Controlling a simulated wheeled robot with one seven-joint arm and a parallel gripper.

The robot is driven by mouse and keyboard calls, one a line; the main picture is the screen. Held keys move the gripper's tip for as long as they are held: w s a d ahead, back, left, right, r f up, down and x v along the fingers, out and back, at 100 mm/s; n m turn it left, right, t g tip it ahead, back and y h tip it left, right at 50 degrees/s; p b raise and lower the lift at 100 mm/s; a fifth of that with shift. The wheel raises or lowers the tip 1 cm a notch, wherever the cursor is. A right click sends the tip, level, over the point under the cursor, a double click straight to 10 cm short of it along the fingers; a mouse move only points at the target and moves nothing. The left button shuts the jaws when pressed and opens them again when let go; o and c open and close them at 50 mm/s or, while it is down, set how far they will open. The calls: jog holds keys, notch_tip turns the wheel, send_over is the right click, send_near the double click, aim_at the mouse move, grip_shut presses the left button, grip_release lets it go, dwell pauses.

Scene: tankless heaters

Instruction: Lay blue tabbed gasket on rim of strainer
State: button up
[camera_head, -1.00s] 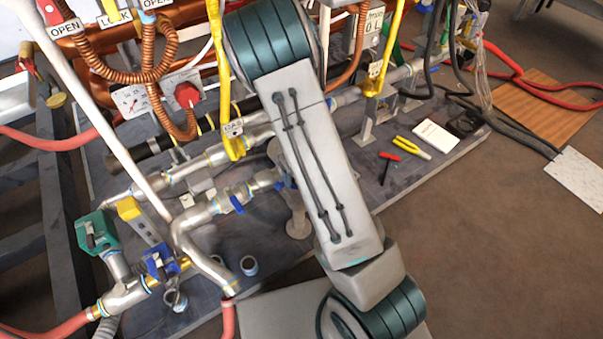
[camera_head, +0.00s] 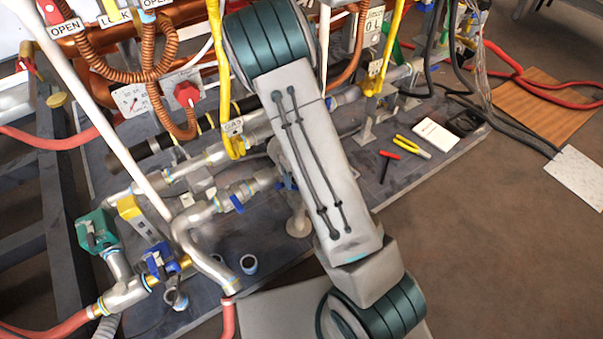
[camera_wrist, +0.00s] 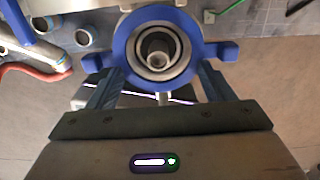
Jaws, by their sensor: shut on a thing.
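The blue tabbed gasket (camera_wrist: 123,47) is a flat ring with a tab on each side, seen in the wrist view. My gripper (camera_wrist: 157,73) is shut on it, with one finger on each side near the tabs. Through the ring's opening I see concentric metal circles with a pale round centre, which look like the strainer (camera_wrist: 158,60). I cannot tell whether the gasket touches the strainer's rim. In the head view my arm covers the gripper and most of this spot; a round metal base (camera_head: 299,224) shows beside the arm.
Metal pipes with a blue-handled valve (camera_head: 237,203) run left of my arm. Small cups (camera_head: 249,263) stand on the dark board. Red-handled and yellow-handled tools (camera_head: 412,147) and a white card (camera_head: 436,136) lie at the right. A red hose (camera_wrist: 40,70) shows in the wrist view.

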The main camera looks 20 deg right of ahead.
jog(key=shift+f, duration=0.6)
jog(key=o, duration=1)
jog(key=shift+o, duration=0.2)
jog(key=shift+r, duration=0.2)
notch_tip(320, 180, up, 14)
jog(key=p, duration=1.4)
jog(key=shift+f, duration=0.25)
